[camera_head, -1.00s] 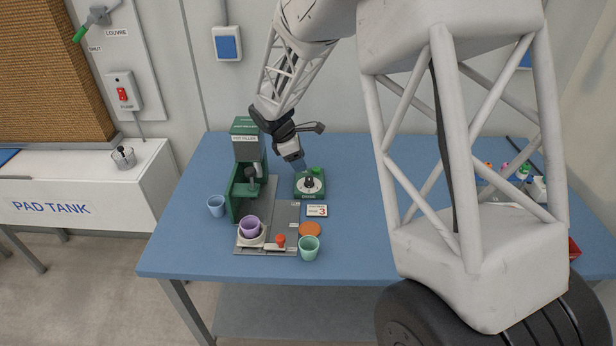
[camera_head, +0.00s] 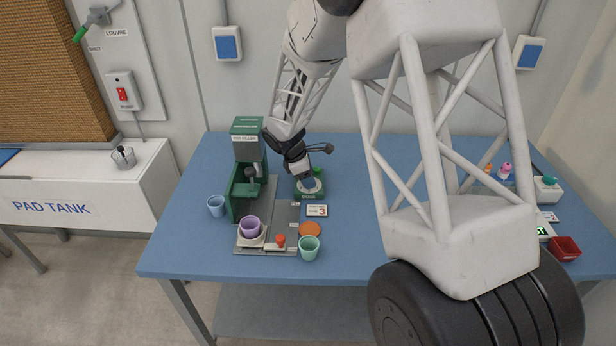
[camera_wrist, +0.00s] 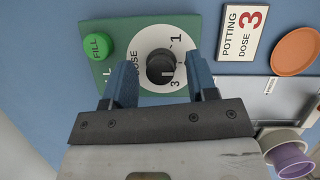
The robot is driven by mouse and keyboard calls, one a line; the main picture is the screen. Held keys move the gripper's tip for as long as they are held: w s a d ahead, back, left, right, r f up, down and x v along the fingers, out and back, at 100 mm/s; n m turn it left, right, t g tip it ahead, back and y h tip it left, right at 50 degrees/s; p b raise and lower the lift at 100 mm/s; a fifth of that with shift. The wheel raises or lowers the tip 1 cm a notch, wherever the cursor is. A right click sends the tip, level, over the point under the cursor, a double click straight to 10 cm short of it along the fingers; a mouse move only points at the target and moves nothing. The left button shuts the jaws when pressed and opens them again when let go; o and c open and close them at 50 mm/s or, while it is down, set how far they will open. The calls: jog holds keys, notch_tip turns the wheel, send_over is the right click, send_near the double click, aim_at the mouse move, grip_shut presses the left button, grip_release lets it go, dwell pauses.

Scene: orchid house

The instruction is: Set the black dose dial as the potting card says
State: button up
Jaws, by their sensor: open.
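The black dose dial (camera_wrist: 160,66) sits on a round white face marked "DOSE" on a green box (camera_wrist: 205,24). The numerals 1 and 3 show on the face; any numeral between them is hidden by my right finger. A small pale mark shows on the knob's lower right side; which numeral it points to I cannot tell. The potting card (camera_wrist: 233,42) reads "POTTING DOSE 3"; it also shows in the head view (camera_head: 317,211). My gripper (camera_wrist: 161,66) is open, one finger each side of the dial, with gaps to the knob. In the head view it hides the dial.
A green FILL button (camera_wrist: 97,46) is on the same box, left of the dial. A green pot filler (camera_head: 246,140) stands left of it, with a purple cup (camera_head: 249,227) below. An orange disc (camera_head: 310,229) and a mint cup (camera_head: 309,249) are in front.

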jog(key=c, duration=0.9)
jog(key=shift+m, duration=0.5)
jog(key=m+g, duration=0.2)
jog(key=m, duration=0.3)
jog(key=shift+w+d, duration=0.1)
jog(key=shift+w, duration=0.05)
jog(key=m+g, duration=0.1)
jog(key=m, duration=0.2)
jog(key=m+g+y, duration=0.1)
jog(key=m, duration=0.2)
jog(key=shift+y, duration=0.3)
